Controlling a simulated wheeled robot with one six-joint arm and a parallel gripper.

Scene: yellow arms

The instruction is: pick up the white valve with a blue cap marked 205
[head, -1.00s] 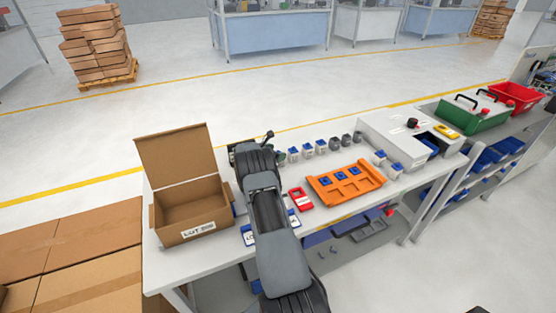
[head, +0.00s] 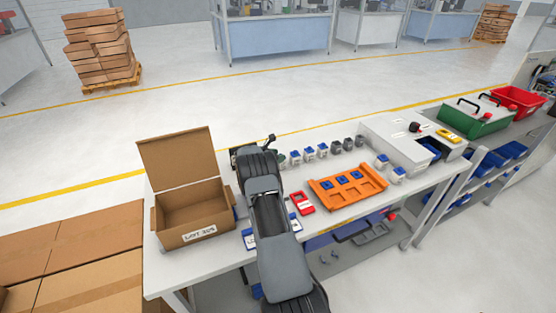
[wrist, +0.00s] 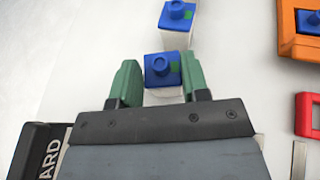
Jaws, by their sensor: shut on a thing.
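In the wrist view my gripper (wrist: 160,85) has its two green fingers on either side of a white valve with a blue cap (wrist: 162,70). The gripper is shut on this valve. A green mark shows on the cap, but no number can be read. A second blue-capped white valve (wrist: 177,14) stands just beyond it, apart from the fingers. In the head view my arm hides the held valve and most of the gripper. A row of blue-capped valves (head: 309,153) stands just right of my gripper. I cannot tell whether the held valve is off the table.
An open cardboard box (head: 195,215) stands at the left of the white table (head: 285,239). An orange tray (head: 325,195) with blue-capped pieces lies to the right, near a red item (head: 302,203). Grey-capped valves (head: 347,144) continue the row, before a white machine (head: 390,132).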

